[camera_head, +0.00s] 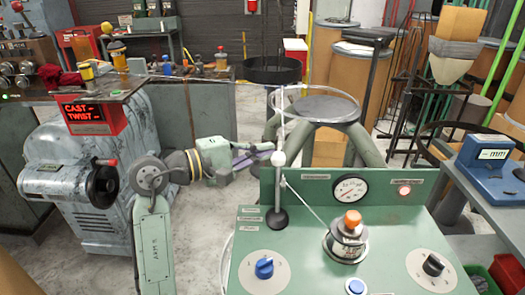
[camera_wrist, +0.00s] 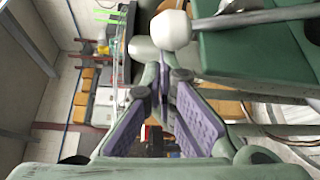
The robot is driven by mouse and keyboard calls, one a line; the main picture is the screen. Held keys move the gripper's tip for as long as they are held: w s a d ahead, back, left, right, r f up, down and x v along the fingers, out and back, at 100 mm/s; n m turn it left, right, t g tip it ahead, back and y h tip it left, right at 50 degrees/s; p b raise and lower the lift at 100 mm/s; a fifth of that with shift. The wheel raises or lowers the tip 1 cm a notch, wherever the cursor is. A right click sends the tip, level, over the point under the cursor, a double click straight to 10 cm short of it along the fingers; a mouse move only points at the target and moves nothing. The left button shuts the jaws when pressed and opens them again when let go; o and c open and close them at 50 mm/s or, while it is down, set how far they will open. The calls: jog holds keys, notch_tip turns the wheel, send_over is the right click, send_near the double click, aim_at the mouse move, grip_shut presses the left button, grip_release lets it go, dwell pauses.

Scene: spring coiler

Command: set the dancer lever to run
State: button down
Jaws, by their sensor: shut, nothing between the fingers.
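What looks like the dancer lever (camera_head: 278,187) is a thin upright rod with a white ball (camera_head: 278,158), rising from a black round base on the left of the green control panel (camera_head: 313,232). Small label plates sit left of the base, too small to read. My gripper (camera_head: 264,150), with purple finger pads, is shut and empty, with its tips just left of the ball.
The panel carries a dial gauge (camera_head: 350,189), a lit round lamp (camera_head: 404,191), an orange-topped spool (camera_head: 347,240), a blue knob (camera_head: 264,267) and a black knob (camera_head: 433,264). A thin line runs from the lever to the spool. A round stand (camera_head: 317,108) is behind.

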jog(key=shift+s, duration=0.1)
jog(key=s+r+m+h+b, duration=0.1)
jog(key=s+m+h+b, duration=0.4)
jog(key=s+m+b, duration=0.5)
jog(key=shift+s+r+b, duration=0.3)
jog(key=shift+s+b, duration=0.45)
jog(key=shift+s, duration=0.15)
jog(key=shift+r, duration=0.1)
